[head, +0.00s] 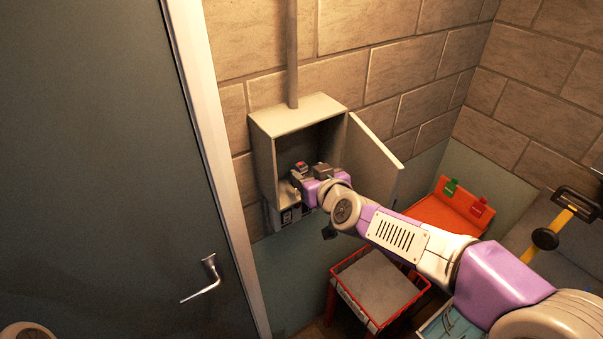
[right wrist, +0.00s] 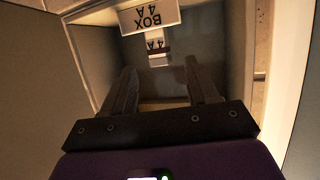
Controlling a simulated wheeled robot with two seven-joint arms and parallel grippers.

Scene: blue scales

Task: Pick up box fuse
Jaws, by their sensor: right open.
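In the right wrist view, a small pale part marked "4A" (right wrist: 156,46), seemingly the box fuse, sits on the back wall of an open wall box, just below a white "BOX 4A" label (right wrist: 150,16). Both markings appear upside down. My right gripper (right wrist: 160,68) is open and empty, with its two dark fingers on either side below the marked part, apart from it. In the head view, my right arm reaches into the grey wall box (head: 298,110), and its hand hides much of the inside. My left gripper is not in view.
The wall box's door (head: 374,160) stands open at the right, close to my arm. A small red-topped part (head: 300,167) shows inside the box. Below are a red-rimmed crate (head: 345,287) and an orange bin (head: 440,217). A grey door (head: 100,170) is at the left.

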